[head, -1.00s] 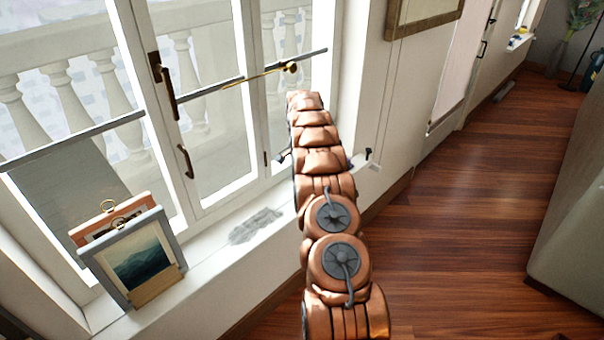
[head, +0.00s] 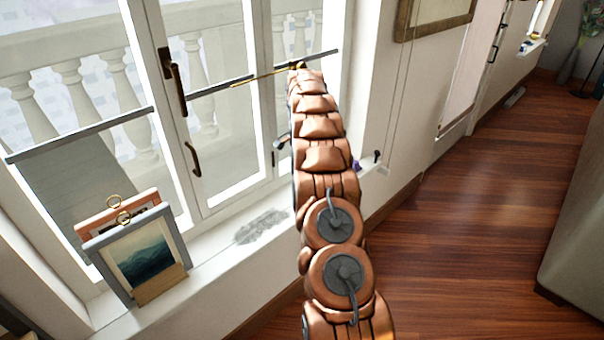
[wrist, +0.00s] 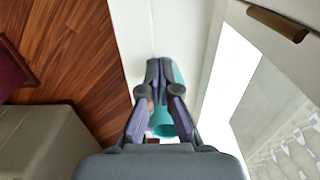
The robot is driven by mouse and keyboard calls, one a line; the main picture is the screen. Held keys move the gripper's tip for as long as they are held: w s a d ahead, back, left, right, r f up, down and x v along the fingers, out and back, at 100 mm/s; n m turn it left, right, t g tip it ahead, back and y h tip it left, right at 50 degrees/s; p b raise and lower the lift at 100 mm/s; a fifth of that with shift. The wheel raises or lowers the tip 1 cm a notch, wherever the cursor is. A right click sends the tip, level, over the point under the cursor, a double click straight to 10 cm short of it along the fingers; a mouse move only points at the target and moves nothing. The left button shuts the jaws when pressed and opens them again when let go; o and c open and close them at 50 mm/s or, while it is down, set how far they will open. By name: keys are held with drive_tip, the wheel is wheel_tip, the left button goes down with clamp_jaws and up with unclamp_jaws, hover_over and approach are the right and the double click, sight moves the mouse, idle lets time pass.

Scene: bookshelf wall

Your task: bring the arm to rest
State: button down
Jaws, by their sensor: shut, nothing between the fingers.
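My gripper (wrist: 160,64) is shut and empty in the wrist view, its dark grey and purple fingers together. A teal round thing (wrist: 181,76) shows behind and between the fingers, over the white sill. The fingers hide much of it, and I cannot tell how far it is from them. In the head view my copper-coloured arm reaches up the middle toward the window, and its links hide most or all of the gripper.
The window frame (head: 265,110) and white sill (head: 215,258) are close to my arm. Two framed pictures stand on the sill; the front one (head: 140,262) shows mountains. A gold rod (head: 262,77) is at the window. Wooden floor (head: 455,230) lies open at right, beside a grey furniture piece (head: 580,235).

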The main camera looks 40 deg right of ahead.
drive_tip(key=shift+r, duration=1.65)
drive_tip(key=s+a+r+n+p, duration=0.2)
drive_tip(key=s+a+r+n, duration=0.15)
drive_tip(key=a+r, duration=0.4)
drive_tip(key=s+a+r+n+p, duration=0.2)
drive_tip(key=s+a+r, duration=0.25)
drive_tip(key=a, duration=0.55)
drive_tip(key=s+a+r+n+p, duration=0.1)
drive_tip(key=s+a+r+n, duration=0.2)
drive_tip(key=s+a+r, duration=0.45)
drive_tip(key=s+a+n+g+p, duration=0.1)
drive_tip(key=s+a+n+p, duration=0.2)
drive_tip(key=s+a, duration=0.4)
drive_tip(key=s+a+n+p, duration=0.2)
drive_tip(key=s+a+n, duration=0.4)
drive_tip(key=s, duration=1.5)
drive_tip(key=shift+a+f+g+p, duration=0.2)
drive_tip(key=shift+a+g+p, duration=0.2)
drive_tip(key=shift+a, duration=0.2)
drive_tip(key=shift+s+d, duration=0.1)
